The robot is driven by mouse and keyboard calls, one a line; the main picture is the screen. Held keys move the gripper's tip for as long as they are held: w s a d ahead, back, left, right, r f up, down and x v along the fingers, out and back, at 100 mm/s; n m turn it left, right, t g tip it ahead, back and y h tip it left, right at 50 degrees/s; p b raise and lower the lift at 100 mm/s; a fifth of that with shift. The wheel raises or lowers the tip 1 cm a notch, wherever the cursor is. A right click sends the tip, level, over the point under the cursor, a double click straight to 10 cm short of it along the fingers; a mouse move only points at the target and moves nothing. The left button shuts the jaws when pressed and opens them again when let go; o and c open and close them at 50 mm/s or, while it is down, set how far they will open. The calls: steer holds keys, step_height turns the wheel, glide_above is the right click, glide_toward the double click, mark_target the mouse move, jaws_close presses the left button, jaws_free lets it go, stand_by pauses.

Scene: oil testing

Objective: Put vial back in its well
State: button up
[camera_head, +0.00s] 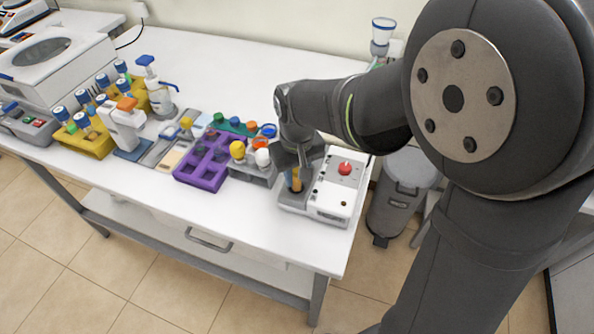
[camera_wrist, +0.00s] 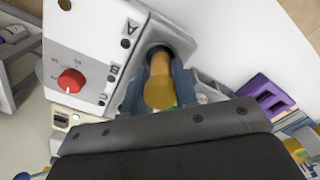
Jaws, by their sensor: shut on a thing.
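My gripper (camera_wrist: 158,82) is shut on an amber vial (camera_wrist: 160,88), with one blue-grey finger on each side of it. The vial's far end lines up with a dark round well (camera_wrist: 153,50) in a white and grey device (camera_wrist: 112,22). I cannot tell how deep the vial sits in the well. In the head view the vial (camera_head: 296,181) stands nearly upright under my gripper (camera_head: 297,168), at the left part of the device (camera_head: 333,196). My gripper hides the vial's upper part there.
The device has a red knob (camera_head: 345,168) and letters by the well. Left of it stand a grey rack (camera_head: 252,172) with capped items and a purple rack (camera_head: 201,170). Yellow racks (camera_head: 86,138) stand farther left. The table's front strip (camera_head: 190,215) is clear.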

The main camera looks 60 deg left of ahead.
steer(key=shift+f, duration=0.5)
stand_by(0.7)
steer(key=o, duration=1)
steer(key=shift+r, duration=0.1)
step_height(320, 180, up, 17)
steer(key=shift+r, duration=0.1)
